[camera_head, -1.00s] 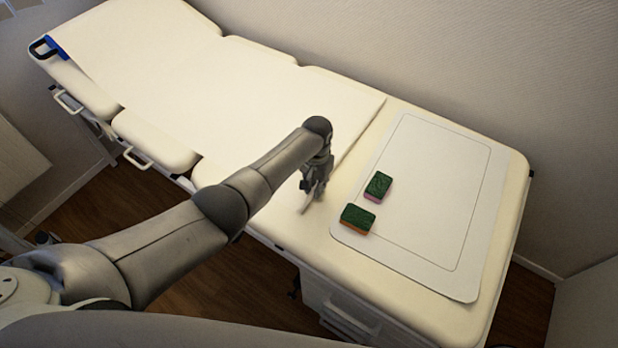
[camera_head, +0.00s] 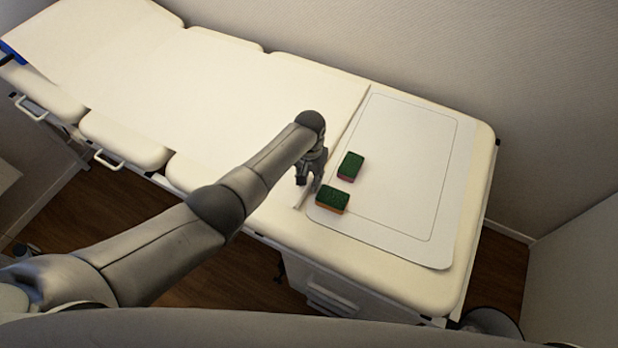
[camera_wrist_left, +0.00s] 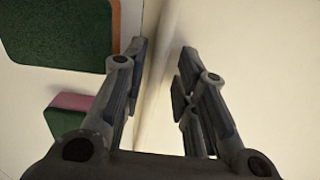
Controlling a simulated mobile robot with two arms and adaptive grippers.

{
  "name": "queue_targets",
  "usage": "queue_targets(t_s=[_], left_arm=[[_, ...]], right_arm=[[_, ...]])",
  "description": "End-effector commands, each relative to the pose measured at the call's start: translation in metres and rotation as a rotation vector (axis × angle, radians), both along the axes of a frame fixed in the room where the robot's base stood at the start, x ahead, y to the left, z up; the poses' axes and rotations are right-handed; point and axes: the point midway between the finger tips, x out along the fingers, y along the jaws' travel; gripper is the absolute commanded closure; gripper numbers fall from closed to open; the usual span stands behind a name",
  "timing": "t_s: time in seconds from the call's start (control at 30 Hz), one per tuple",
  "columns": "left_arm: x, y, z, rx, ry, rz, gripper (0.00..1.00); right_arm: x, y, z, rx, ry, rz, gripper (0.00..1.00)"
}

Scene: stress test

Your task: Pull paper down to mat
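The white paper sheet (camera_head: 215,95) lies along the padded bed, its end edge close beside the near-left edge of the mat. The mat (camera_head: 400,225) is a pale rounded rectangle with a thin outline at the bed's right end. My left gripper (camera_head: 306,190) is at the near end of the paper's edge, pointing down. My right gripper is not in view.
Two green-topped sponges lie on the mat: one (camera_head: 350,166) farther in, the other (camera_head: 332,200) at its near-left corner, close to my left gripper. The bed (camera_head: 470,200) stands against a wall (camera_head: 420,50). The right part of the mat is clear.

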Motion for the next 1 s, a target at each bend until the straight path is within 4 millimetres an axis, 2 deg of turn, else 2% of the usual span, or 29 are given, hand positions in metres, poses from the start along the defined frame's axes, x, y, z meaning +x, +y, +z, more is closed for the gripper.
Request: queue_targets(t_s=[0.37, 0.57, 0.77, 1.0], left_arm=[[-0.002, 0.001, -0.001, 0.003, 0.005, 0.000, 0.61], [-0.001, 0.001, 0.010, 0.002, 0.005, 0.000, 0.61], [-0.001, 0.001, 0.039, 0.001, 0.002, 0.000, 0.61], [-0.001, 0.001, 0.085, 0.001, 0.001, 0.000, 0.61]], right_arm=[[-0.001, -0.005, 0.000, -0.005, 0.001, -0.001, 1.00], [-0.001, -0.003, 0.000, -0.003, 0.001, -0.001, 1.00], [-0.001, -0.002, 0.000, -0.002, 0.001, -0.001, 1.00], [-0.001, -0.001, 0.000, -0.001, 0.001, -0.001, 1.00]])
